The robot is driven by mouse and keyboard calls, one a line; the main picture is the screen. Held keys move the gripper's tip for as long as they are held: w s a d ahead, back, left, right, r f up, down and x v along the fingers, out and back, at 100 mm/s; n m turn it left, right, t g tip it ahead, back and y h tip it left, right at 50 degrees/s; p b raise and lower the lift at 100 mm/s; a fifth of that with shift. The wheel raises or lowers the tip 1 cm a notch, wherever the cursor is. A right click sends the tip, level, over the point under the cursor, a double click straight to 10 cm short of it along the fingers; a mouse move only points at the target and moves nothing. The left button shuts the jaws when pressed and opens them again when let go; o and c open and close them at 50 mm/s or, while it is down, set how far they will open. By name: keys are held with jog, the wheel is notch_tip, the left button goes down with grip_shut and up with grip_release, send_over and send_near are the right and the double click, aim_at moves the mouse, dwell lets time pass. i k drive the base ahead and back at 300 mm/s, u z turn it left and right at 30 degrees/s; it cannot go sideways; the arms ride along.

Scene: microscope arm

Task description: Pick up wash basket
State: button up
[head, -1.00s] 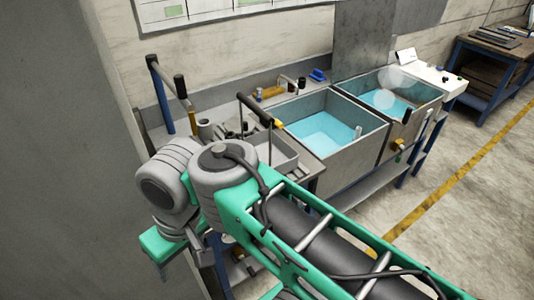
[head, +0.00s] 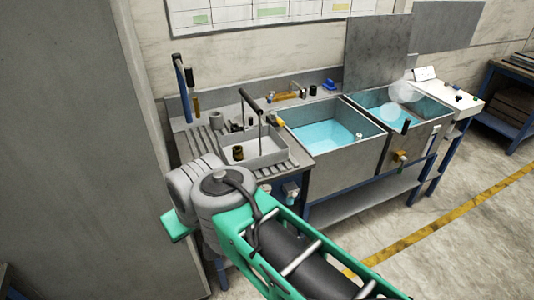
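The wash basket appears to be the grey open box (head: 272,158) on the drainboard left of the tanks. A dark carrying bar (head: 250,101) stands over it on thin uprights. A small dark and brass-coloured part (head: 238,152) shows inside it. My green and grey arm passes in front of and below the counter, and its grey joint is close to the basket's near left side in the picture. My gripper is not in view, so its state and its distance from the basket are hidden.
Two tanks of blue liquid, a near one (head: 328,133) and a far one (head: 390,107), stand right of the basket. A blue post and a dark-handled tool (head: 195,105) rise at the back left. A grey wall (head: 150,150) stands close on the left. Floor at the right is clear.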

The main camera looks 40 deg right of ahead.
aim_at(263, 147)
jog(key=z, duration=0.1)
jog(key=i, duration=0.75)
jog(key=z, duration=1)
jog(key=i, duration=0.5)
jog(key=z, duration=0.5)
